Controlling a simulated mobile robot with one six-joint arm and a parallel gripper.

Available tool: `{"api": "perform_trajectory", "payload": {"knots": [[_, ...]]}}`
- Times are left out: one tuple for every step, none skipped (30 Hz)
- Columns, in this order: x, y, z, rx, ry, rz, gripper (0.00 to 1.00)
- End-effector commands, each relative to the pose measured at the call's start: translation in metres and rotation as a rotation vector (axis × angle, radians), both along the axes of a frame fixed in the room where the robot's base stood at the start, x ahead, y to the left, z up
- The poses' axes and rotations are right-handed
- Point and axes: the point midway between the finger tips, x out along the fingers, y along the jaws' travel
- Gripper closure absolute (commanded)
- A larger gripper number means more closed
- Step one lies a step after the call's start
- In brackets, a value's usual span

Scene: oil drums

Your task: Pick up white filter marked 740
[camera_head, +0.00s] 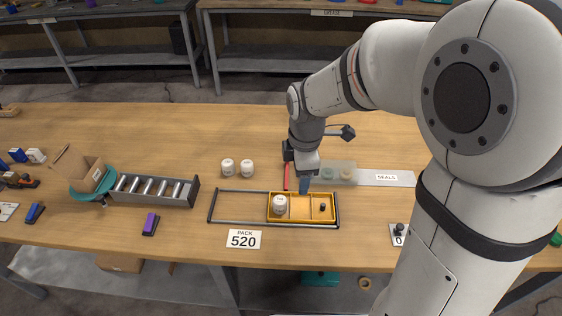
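Two white filters stand upright side by side on the wooden table, a left one (228,166) and a right one (246,168). A third white filter (279,204) stands in the left part of a yellow tray (289,221). Markings on the filters are too small to read, so I cannot tell which is 740. My gripper (304,183) points down at the tray's back edge, right of all three filters. A blue part shows at its tip; I cannot tell whether it is a finger or a held thing. Its opening is not clear.
A grey rack of metal cylinders (152,188) and a tilted cardboard box (76,167) stand left. A "SEALS" strip (400,178) lies right. Table behind the filters is clear.

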Motion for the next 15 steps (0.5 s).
{"api": "perform_trajectory", "payload": {"knots": [[0.007,0.013,-0.013,-0.012,0.019,0.124,0.38],[0.011,0.02,-0.019,-0.017,0.026,0.197,0.38],[0.016,0.028,-0.027,-0.024,0.035,0.288,0.38],[0.019,0.033,-0.032,-0.028,0.04,0.348,0.38],[0.021,0.038,-0.037,-0.03,0.044,0.401,0.38],[0.023,0.044,-0.043,-0.033,0.05,0.463,0.38],[0.025,0.047,-0.046,-0.035,0.052,0.501,0.38],[0.026,0.05,-0.049,-0.037,0.055,0.533,0.38],[0.027,0.053,-0.052,-0.038,0.057,0.567,0.38],[0.028,0.055,-0.054,-0.039,0.059,0.586,0.38],[0.028,0.056,-0.056,-0.04,0.061,0.598,0.38],[0.028,0.056,-0.059,-0.04,0.062,0.609,0.38],[0.028,0.056,-0.062,-0.041,0.063,0.614,0.38],[0.029,0.056,-0.065,-0.041,0.063,0.615,0.38],[0.029,0.056,-0.069,-0.041,0.062,0.615,0.38]]}}
